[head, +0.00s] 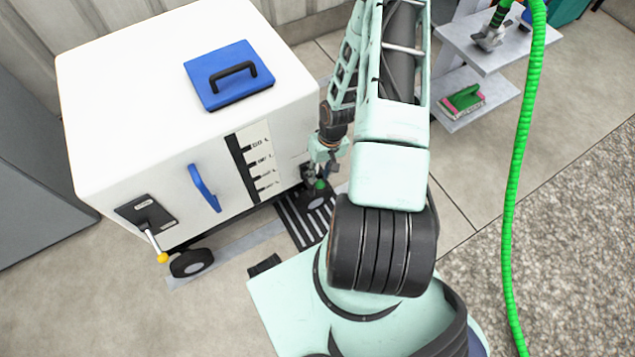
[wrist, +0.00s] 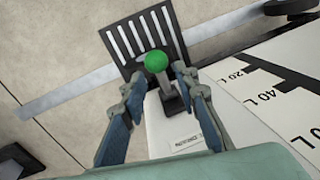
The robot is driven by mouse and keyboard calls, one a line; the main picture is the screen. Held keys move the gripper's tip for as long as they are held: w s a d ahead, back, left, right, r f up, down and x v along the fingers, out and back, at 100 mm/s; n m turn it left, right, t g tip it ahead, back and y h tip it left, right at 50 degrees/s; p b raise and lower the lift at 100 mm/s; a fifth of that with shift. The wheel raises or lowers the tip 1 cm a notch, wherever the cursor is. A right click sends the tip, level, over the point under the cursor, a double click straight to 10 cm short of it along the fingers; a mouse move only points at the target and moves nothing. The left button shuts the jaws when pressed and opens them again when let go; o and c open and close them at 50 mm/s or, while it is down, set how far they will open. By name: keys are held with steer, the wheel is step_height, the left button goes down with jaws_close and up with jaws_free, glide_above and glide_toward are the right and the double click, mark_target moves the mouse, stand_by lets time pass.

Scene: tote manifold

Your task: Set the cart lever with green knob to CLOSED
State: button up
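The green knob (wrist: 156,62) tops a short dark lever (wrist: 170,98) on the side of the white cart (head: 110,85). In the head view the green knob (head: 320,184) is small, low at the cart's right end and partly hidden by my arm. My gripper (wrist: 157,79) is open, with one blue-grey finger on each side of the lever, just below the knob in the picture. I see gaps beside the lever; contact is not clear. A small label (wrist: 185,140) near the lever's base is only partly legible.
A black slotted floor grate (head: 290,218) lies below the lever. The cart also has a yellow-tipped lever (head: 162,257), a blue handle (head: 204,188), a litre scale (head: 255,165) and a blue lid (head: 215,92). A green hose (head: 520,150) hangs at right, near a grey shelf (head: 480,50).

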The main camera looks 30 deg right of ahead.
mark_target(317, 182)
steer(key=f, duration=0.3)
steer(key=f+b, duration=0.1)
steer(key=shift+a+f, duration=0.35)
steer(key=shift+f, duration=0.05)
steer(key=shift+w, duration=0.1)
jaws_close()
